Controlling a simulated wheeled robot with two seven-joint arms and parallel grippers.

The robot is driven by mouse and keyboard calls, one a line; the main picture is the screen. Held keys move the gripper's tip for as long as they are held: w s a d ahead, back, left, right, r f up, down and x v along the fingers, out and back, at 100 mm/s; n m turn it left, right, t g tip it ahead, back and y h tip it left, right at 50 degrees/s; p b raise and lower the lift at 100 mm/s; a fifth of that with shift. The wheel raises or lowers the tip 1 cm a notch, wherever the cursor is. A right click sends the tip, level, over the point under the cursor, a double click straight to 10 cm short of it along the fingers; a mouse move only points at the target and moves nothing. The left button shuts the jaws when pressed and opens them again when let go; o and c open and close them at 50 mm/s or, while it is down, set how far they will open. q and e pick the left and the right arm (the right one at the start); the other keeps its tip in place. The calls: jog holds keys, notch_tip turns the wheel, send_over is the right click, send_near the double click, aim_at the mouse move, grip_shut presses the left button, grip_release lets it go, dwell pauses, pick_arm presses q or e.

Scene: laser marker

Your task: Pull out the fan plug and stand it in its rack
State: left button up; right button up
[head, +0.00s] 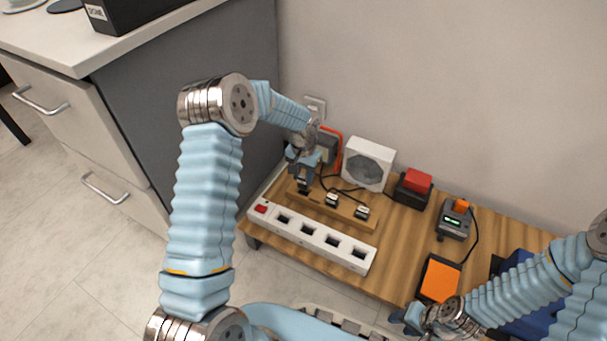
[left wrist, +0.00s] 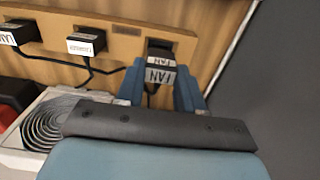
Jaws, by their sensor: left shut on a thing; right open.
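The fan plug (left wrist: 158,74), black with white FAN labels, is between the fingers of my left gripper (left wrist: 160,88), which is shut on it. In the head view my left gripper (head: 303,180) is at the left end of the wooden rack (head: 341,216). The rack also shows in the left wrist view (left wrist: 205,50). The plug is at the rack's end slot; whether it is fully seated I cannot tell. Two other labelled plugs (head: 331,200) (head: 361,212) stand in the rack. The white power strip (head: 300,232) has several empty sockets. My right gripper (head: 408,318) is open, low in the head view.
Behind the rack are a white fan (head: 368,165) and a red-topped black box (head: 413,187). A grey device with a display (head: 454,220) and an orange-topped box (head: 439,279) stand to the right. Cables run behind the rack. A grey cabinet (head: 190,90) borders the left.

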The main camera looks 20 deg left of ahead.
pick_arm(q)
jog(key=shift+f+b, duration=1.2)
jog(key=shift+f, duration=0.55)
dwell(0.8)
jog(key=shift+r, duration=0.2)
jog(key=shift+f, duration=0.2)
dwell(0.5)
jog(key=o, duration=1.2)
notch_tip(320, 180, up, 14)
jog(key=p, duration=0.4)
notch_tip(320, 180, up, 6)
jog(key=p, duration=0.4)
send_over(304, 177)
